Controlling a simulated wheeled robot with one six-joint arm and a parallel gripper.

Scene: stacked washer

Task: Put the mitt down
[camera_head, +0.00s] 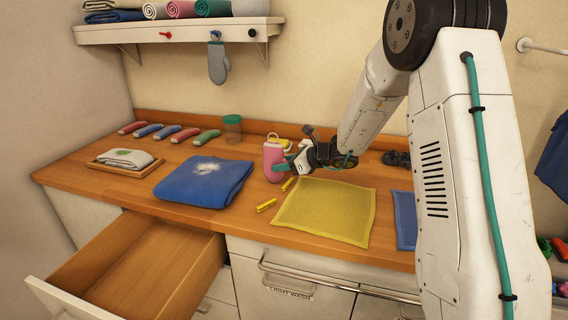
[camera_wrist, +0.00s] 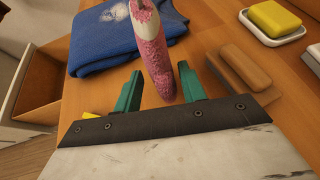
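A pink mitt (camera_head: 273,160) with a pale cuff stands upright at the counter, its lower end at or very near the wood. It also shows in the wrist view (camera_wrist: 158,55), with its thumb beside the right finger. My gripper (camera_head: 282,170) is at the mitt's right side in the head view. In the wrist view its two green fingers (camera_wrist: 160,90) are spread apart, with the mitt between and just beyond their tips. A strip of wood shows between the left finger and the mitt; contact at the right finger is unclear.
A folded blue towel (camera_head: 204,182) lies left of the mitt, a yellow cloth (camera_head: 325,211) to the right. Yellow pegs (camera_head: 266,205) lie in front. A wooden brush (camera_wrist: 238,65) and soap dish (camera_wrist: 272,27) are close by. A drawer (camera_head: 140,262) stands open. A grey mitt (camera_head: 218,64) hangs above.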

